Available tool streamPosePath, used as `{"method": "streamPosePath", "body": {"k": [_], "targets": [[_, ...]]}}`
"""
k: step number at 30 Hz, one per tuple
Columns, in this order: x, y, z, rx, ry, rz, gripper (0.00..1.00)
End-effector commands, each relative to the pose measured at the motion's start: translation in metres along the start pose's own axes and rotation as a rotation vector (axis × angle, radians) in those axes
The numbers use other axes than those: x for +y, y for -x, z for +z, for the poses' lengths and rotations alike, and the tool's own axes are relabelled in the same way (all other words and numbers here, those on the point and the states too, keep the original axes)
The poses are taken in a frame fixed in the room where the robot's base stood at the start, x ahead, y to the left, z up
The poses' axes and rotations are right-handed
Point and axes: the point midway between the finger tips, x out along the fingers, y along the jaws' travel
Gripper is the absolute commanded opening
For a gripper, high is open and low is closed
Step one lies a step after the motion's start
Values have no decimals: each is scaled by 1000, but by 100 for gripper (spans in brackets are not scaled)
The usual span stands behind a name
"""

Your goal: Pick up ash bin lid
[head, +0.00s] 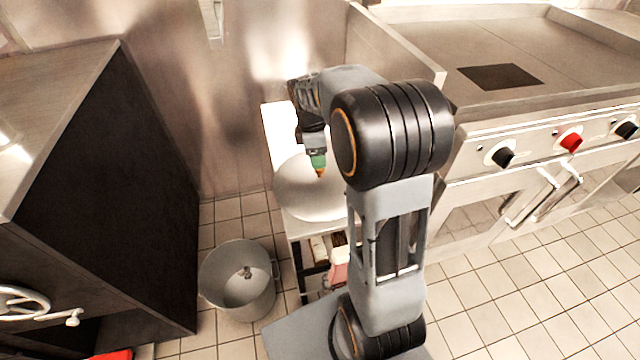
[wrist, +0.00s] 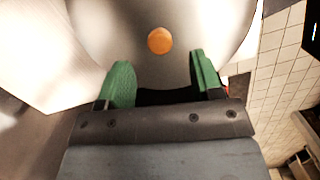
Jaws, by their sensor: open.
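The ash bin lid (head: 305,203) is a pale grey round disc lying on top of a small stand beside the range. It also fills the upper middle of the wrist view (wrist: 105,30), with its round orange-brown knob (wrist: 159,41) near its centre. My gripper (head: 318,164) is over the lid, pointing down, with its green fingers close to the knob. In the wrist view the gripper (wrist: 160,62) is open and the knob shows just beyond the fingertips, between their lines. I cannot tell the remaining height gap. My arm hides the lid's right side.
An open grey metal bin (head: 240,290) stands on the tiled floor left of the stand (head: 300,229). A dark cabinet (head: 110,190) with a handwheel is at left. The range (head: 500,150) with knobs and rails is at right. A wall is close behind the lid.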

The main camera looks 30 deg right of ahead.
Motion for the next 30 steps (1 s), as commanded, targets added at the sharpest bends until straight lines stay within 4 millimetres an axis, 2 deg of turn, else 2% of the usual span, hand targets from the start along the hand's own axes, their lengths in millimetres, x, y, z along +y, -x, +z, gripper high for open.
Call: {"method": "streamPosePath", "body": {"k": [8,19,27,30], "targets": [[0,-12,0,0,-1,1,60],[0,-57,-2,0,-1,0,60],[1,-60,-2,1,-1,1,60],[1,-60,-2,1,-1,1,50]]}}
